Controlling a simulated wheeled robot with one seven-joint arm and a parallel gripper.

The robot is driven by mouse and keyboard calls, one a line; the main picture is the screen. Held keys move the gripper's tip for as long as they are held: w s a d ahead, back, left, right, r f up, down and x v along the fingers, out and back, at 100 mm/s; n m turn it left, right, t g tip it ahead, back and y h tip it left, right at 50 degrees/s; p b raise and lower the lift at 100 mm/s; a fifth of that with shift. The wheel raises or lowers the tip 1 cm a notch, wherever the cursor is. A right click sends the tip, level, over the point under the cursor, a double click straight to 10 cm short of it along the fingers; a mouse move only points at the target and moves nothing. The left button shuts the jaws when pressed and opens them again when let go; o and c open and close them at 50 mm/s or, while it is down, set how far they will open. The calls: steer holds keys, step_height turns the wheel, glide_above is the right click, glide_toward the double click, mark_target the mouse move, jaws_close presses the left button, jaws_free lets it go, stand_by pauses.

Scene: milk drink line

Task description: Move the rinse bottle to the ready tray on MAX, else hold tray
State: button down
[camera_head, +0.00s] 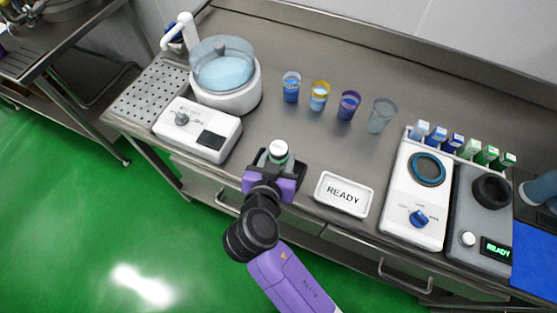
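A small bottle (279,150) with a white top and a green band stands upright between the fingers of my gripper (280,164), near the counter's front edge. It may be the rinse bottle, but I see no label. My gripper hides its lower part, and I cannot tell whether the fingers press on it. The white ready tray (331,201), marked READY, lies empty just right of my gripper. A blue dial (419,218) sits on the white machine (397,227); its setting is too small to read. I see no tray marked hold.
A white machine with a clear bowl (224,73) and a control box (197,130) stand to the left. Several cups (347,105) stand behind. A rack of small cartons (453,143) is at right, beside a grey device (481,223) whose display reads READY.

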steer(key=shift+f, duration=1.15)
steer(key=shift+f, duration=0.1)
steer(key=shift+f, duration=0.1)
steer(key=c, duration=0.7)
jaws_free()
steer(key=shift+c, duration=0.2)
steer(key=shift+r, duration=0.2)
steer(key=b+v, duration=0.1)
steer(key=v, duration=1.1)
steer(key=shift+b, duration=0.3)
